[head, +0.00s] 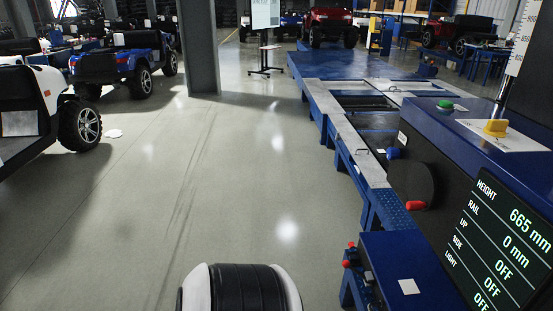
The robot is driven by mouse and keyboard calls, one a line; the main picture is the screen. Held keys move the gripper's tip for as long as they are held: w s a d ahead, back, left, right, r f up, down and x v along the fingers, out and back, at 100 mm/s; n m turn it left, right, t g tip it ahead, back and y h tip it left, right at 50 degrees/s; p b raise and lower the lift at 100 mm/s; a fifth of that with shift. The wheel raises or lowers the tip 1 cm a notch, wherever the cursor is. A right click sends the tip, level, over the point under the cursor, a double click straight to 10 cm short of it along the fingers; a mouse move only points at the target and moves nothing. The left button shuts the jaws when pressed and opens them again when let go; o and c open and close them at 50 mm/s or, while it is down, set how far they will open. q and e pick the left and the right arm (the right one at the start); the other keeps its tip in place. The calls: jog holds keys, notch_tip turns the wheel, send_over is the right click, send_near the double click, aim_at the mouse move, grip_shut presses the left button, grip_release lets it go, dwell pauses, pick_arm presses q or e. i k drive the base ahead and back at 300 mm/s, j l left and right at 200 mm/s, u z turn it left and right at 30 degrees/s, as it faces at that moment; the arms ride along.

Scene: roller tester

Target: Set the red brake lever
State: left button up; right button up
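A red handle (416,205) shows at the lower edge of a dark rounded plate (408,182) on the tester's side, right of centre. Small red knobs (347,264) sit at the left edge of a low blue box (400,265) near the bottom. I cannot tell for certain which red part is the brake lever, nor its position. Neither of my grippers is in view.
A blue console with a green button (445,104), a yellow knob (495,128) and a dark display (508,245) reading 665 mm stands at right. The roller bed's blue frame (340,130) runs away behind it. Grey floor (190,200) is open at left, beside a white buggy (40,105).

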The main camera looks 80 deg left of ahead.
aim_at(347, 264)
jog(key=u, duration=1.85)
